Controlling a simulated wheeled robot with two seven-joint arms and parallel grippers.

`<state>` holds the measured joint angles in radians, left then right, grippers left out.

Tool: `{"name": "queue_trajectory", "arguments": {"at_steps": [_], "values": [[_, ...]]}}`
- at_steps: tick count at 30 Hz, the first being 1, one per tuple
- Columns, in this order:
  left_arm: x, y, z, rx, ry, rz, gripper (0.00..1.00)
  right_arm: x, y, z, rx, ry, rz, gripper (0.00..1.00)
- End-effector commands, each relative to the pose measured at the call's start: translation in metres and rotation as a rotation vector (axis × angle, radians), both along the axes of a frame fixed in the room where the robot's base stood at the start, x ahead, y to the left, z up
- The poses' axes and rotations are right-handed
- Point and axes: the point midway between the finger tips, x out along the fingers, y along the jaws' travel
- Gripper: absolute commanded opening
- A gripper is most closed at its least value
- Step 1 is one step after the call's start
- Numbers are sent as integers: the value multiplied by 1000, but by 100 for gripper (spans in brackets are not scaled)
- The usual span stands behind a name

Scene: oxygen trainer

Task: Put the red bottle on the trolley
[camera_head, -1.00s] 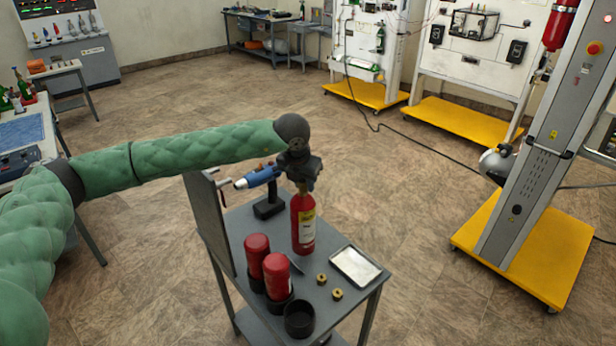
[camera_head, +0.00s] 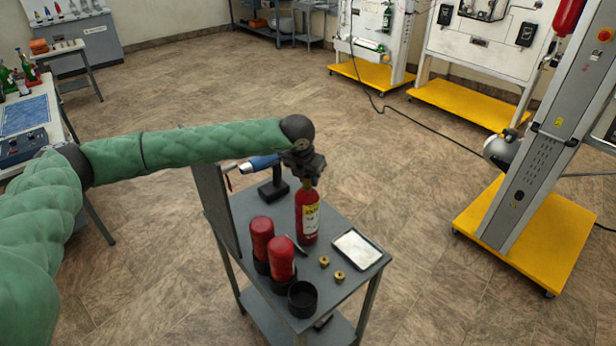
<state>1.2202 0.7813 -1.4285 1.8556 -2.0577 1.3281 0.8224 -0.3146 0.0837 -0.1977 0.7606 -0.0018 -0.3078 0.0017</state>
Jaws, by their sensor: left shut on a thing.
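A red bottle (camera_head: 307,222) with a yellow and white label is upright at the far side of the grey trolley (camera_head: 329,290). My left gripper (camera_head: 307,178) is above it, shut on the neck, which the gripper mostly hides. The bottle's base meets the trolley top in the picture; I cannot tell whether it rests on it or hangs just above. My right gripper is not in view.
On the trolley are two red cylinders (camera_head: 281,258) in black holders, an empty black cup (camera_head: 302,299), brass fittings (camera_head: 339,276), a white tray (camera_head: 357,249) and a blue tool (camera_head: 262,162) on a stand. A workbench (camera_head: 62,131) stands left.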

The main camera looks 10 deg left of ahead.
Motion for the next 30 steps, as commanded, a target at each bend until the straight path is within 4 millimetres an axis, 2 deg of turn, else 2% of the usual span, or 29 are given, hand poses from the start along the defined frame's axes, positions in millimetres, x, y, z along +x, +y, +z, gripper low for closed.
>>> {"name": "queue_trajectory", "arguments": {"at_steps": [7, 8, 11, 23, 27, 28, 30], "values": [[1, 0, 1, -2, -3, 0, 0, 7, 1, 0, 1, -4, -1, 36], [0, 0, -1, 0, 0, 0, 31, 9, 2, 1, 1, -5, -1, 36], [0, 0, -1, 0, 0, 0, 49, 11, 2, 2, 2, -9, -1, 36], [0, 0, 1, 0, 0, 0, 49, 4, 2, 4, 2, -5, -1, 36], [-1, 1, 6, -1, -2, 1, 49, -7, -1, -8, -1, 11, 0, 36], [-2, 1, 8, -2, -3, 0, 49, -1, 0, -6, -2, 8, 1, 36], [-5, 1, 15, -1, -3, -1, 49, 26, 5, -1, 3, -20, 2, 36]]}}
